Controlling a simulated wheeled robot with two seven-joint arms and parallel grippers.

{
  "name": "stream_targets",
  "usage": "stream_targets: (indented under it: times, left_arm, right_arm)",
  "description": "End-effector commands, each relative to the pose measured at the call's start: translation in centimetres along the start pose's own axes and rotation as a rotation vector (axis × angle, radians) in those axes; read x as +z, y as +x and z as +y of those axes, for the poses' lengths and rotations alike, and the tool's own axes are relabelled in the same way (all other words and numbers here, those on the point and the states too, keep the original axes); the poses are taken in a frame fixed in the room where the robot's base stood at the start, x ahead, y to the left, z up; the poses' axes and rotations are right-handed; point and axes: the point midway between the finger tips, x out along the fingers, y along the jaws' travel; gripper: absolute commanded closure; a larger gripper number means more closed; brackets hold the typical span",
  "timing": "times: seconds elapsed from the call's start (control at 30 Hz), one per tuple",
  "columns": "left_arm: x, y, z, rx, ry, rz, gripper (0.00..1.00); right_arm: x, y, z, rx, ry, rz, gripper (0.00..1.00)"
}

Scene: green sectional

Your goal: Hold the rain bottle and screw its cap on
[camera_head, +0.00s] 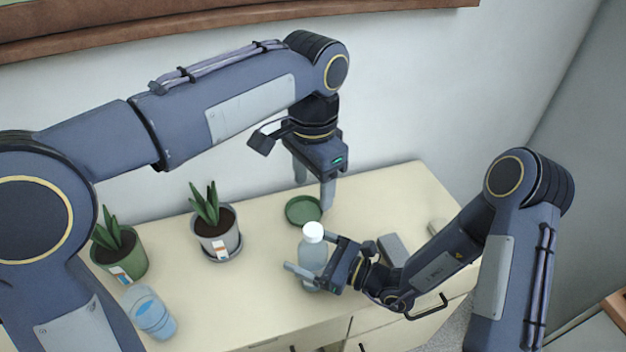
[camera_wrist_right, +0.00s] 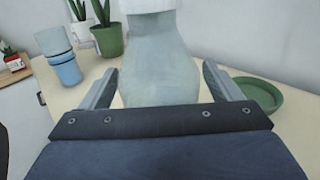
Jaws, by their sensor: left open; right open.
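The rain bottle (camera_head: 312,256) is a translucent grey-blue bottle standing upright on the cabinet top. A white cap (camera_head: 313,232) sits on its mouth; I cannot tell how tightly. My right gripper (camera_head: 307,255) is open, with one finger on each side of the bottle. The right wrist view shows the bottle body (camera_wrist_right: 158,75) between the two spread fingers, with visible gaps, and the lower edge of the white cap (camera_wrist_right: 148,5) at the top. My left gripper (camera_head: 314,190) is open, pointing down behind and above the bottle, empty.
A green saucer (camera_head: 303,211) lies behind the bottle. Two potted plants (camera_head: 215,230) (camera_head: 119,255) and a light-blue cup (camera_head: 150,312) stand to the left. A grey block (camera_head: 392,249) lies right of the bottle, partly hidden by my right arm. The cabinet top's (camera_head: 385,200) back right is clear.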

Motion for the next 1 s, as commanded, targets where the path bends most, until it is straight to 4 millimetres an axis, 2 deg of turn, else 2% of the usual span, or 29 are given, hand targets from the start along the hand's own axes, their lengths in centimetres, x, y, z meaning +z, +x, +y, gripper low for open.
stream_targets:
  times: [0.2, 0.4, 0.57, 1.0]
  left_arm:
    - [0.0, 1.1, 0.0, 0.000, 0.000, 0.000, 0.42]
    - [0.0, 1.6, 0.0, 0.000, 0.000, 0.000, 0.42]
    - [0.0, 1.7, 0.0, 0.000, 0.000, 0.000, 0.42]
    - [0.0, 1.6, 0.0, 0.000, -0.001, 0.000, 0.42]
  right_arm:
    - [-0.2, -3.8, -0.2, -0.007, 0.000, 0.001, 0.15]
    - [-0.2, -6.5, -0.1, -0.005, 0.000, 0.001, 0.15]
    - [-0.1, -7.2, 0.0, -0.001, 0.001, 0.000, 0.15]
    - [0.0, -7.2, 0.0, 0.000, -0.001, 0.000, 0.15]
